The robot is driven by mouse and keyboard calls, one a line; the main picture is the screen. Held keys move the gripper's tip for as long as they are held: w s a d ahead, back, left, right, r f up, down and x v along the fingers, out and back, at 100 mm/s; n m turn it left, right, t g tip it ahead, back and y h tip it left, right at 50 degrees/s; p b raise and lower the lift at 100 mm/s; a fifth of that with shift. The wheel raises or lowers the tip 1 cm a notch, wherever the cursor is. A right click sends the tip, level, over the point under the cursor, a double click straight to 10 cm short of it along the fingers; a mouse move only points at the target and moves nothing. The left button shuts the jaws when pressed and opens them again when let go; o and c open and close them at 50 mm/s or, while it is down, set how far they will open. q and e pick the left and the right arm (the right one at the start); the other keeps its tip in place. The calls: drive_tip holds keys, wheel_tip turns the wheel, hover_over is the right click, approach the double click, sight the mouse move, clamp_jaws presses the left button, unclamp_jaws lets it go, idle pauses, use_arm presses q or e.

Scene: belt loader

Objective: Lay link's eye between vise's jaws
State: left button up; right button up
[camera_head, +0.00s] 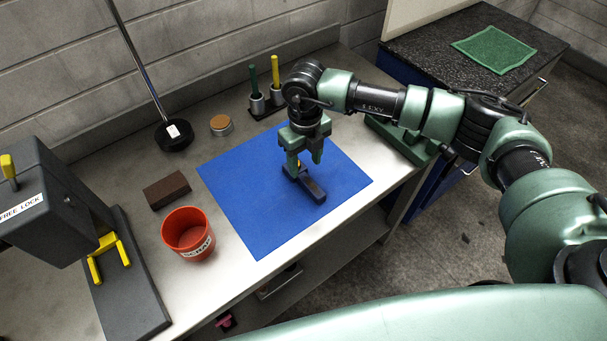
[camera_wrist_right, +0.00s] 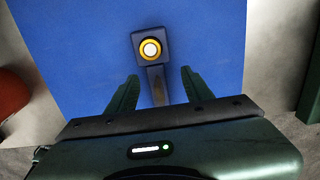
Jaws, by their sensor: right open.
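The link (camera_head: 315,191) is a dark bar lying on the blue mat. Its yellow-ringed eye, with a pale centre, shows in the right wrist view (camera_wrist_right: 151,48) on a dark square head. My right gripper (camera_head: 304,158) points down over the link, partly covering its eye end in the head view. In the right wrist view, its open fingers (camera_wrist_right: 158,90) are on either side of the bar; nothing is held. A dark machine marked FREE LOCK, at the left, looks like the vise; yellow brackets (camera_head: 108,256) stand on its base. My left gripper is out of view.
The blue mat (camera_head: 239,207) lies on a metal bench. Green and yellow handles stand in holders (camera_head: 257,105) behind the mat.

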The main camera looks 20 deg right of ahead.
sight(302, 175)
drive_tip(key=f, duration=0.1)
drive_tip(key=f+p, duration=0.2)
drive_tip(key=shift+s+a+f, duration=0.1)
drive_tip(key=shift+a+f, duration=0.2)
drive_tip(key=shift+f, duration=0.55)
clamp_jaws()
drive_tip(key=shift+r, duration=0.1)
drive_tip(key=shift+r, duration=0.55)
wheel_tip(302, 175, up, 18)
drive_tip(key=b, duration=0.6)
drive_tip(key=s+d+f+n, duration=0.1)
drive_tip(key=s+n, duration=0.4)
drive_tip(key=n, duration=0.5)
drive_tip(key=s+d+f+n+b, duration=0.1)
drive_tip(key=s+f+n, duration=0.3)
drive_tip(key=n, duration=0.7)
drive_tip(key=s+d+f+n, duration=0.2)
drive_tip(key=s+n, duration=0.4)
drive_tip(key=n, duration=0.5)
drive_tip(key=shift+s+d+f+b, duration=0.15)
drive_tip(key=shift+d+f+b, duration=0.15)
drive_tip(key=shift+f, duration=0.15)
